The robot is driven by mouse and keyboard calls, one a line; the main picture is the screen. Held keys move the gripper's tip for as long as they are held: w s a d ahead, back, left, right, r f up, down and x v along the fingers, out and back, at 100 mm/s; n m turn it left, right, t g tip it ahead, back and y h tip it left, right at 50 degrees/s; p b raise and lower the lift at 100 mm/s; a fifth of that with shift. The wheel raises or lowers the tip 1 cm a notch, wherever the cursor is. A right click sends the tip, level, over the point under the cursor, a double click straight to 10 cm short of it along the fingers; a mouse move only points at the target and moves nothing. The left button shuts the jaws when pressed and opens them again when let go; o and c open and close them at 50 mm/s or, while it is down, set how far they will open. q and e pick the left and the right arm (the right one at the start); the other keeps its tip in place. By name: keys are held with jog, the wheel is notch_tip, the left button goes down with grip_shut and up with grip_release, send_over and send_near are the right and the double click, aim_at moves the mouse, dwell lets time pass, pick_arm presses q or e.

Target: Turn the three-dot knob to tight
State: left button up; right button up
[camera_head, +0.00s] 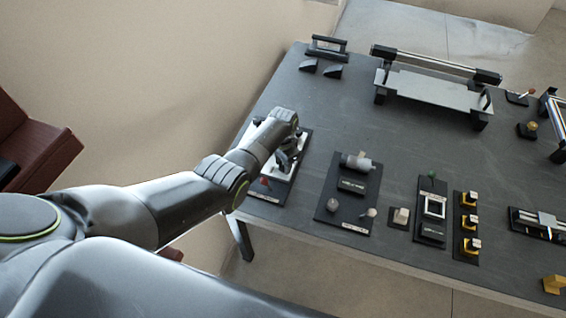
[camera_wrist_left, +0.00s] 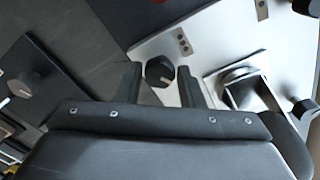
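A dark round knob (camera_wrist_left: 160,71) with a pale pointer line sits on a white panel (camera_wrist_left: 215,35) in the left wrist view. My left gripper (camera_wrist_left: 160,82) is open, with one finger on each side of this knob. Small gaps show between the fingers and the knob. My right gripper is in neither view.
A metal box-like fitting (camera_wrist_left: 245,92) stands close to the right finger.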

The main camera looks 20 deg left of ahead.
aim_at(283, 165)
pick_arm(q)
jog(key=o, duration=0.3)
jog(key=shift+r, duration=0.6)
notch_tip(283, 165, up, 5)
jog(key=shift+f+p, duration=0.1)
jog(key=shift+p, duration=0.6)
notch_tip(283, 165, up, 12)
jog(key=b, duration=0.1)
jog(key=shift+f, duration=0.25)
